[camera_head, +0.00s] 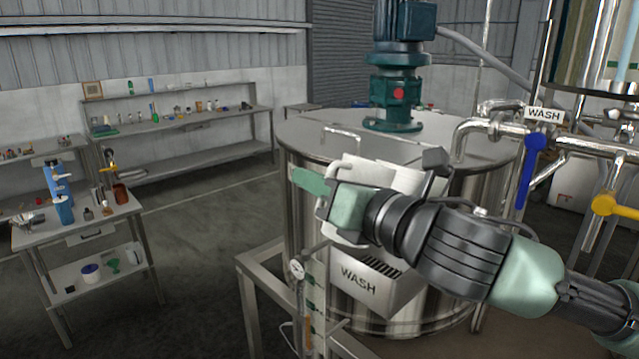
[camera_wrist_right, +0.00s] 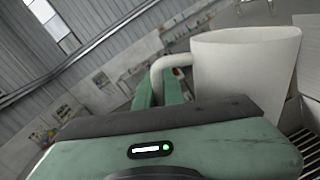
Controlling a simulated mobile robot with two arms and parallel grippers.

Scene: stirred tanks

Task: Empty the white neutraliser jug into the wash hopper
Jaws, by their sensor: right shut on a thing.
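The white neutraliser jug (camera_head: 400,178) is partly behind my right gripper (camera_head: 318,186) in the head view. In the right wrist view the jug (camera_wrist_right: 245,72) fills the upper right, its handle between the green fingers (camera_wrist_right: 158,90). My right gripper is shut on that handle. The jug leans relative to the room; its inside and contents are hidden. The wash hopper (camera_head: 372,292), a steel box labelled WASH with a dark grate, sits just below the jug, on the tank's front. The grate (camera_wrist_right: 308,140) also shows at the lower right of the wrist view. My left gripper is out of view.
A large steel tank (camera_head: 310,150) with a green motor stands behind the hopper. Pipes and a blue valve handle (camera_head: 531,165) are at right. A gauge (camera_head: 296,268) stands left of the hopper. A cluttered table (camera_head: 100,215) is at left; the floor between is clear.

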